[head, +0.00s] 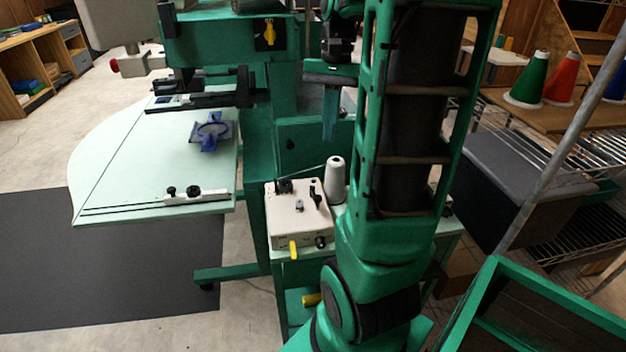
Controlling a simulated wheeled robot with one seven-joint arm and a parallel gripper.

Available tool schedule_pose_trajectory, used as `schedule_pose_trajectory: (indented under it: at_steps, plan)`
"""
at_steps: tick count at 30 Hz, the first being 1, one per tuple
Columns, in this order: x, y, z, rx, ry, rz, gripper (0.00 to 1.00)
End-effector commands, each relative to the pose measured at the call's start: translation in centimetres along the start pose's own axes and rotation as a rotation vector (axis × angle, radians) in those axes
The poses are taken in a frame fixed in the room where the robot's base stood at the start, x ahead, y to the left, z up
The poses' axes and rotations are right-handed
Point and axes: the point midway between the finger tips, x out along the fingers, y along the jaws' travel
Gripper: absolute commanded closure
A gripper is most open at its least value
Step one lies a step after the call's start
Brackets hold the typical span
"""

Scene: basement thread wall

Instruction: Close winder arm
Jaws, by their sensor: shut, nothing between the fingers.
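The winder (298,222) is a small cream box on a pale green stand in the middle of the head view. Small black parts stand on its top, including an upright black lever (313,190) towards its right side. I cannot tell for sure which part is the winder arm or how far it is open.
A green machine with a pale table (150,165) is at left. Wire shelving with thread cones (528,80) and a dark grey bin (515,185) are at right. A green-framed crate (530,315) is at lower right.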

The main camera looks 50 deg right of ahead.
Motion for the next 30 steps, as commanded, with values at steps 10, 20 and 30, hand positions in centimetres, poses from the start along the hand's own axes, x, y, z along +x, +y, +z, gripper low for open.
schedule_pose_trajectory:
  at_steps: [10,20,30]
  plan:
    - [0.3,0.1,-0.1,0.002,0.000,-0.001,1.00]
    - [5.2,0.2,0.0,0.002,-0.004,0.001,1.00]
    - [10.5,0.2,1.0,-0.001,0.000,-0.002,1.00]
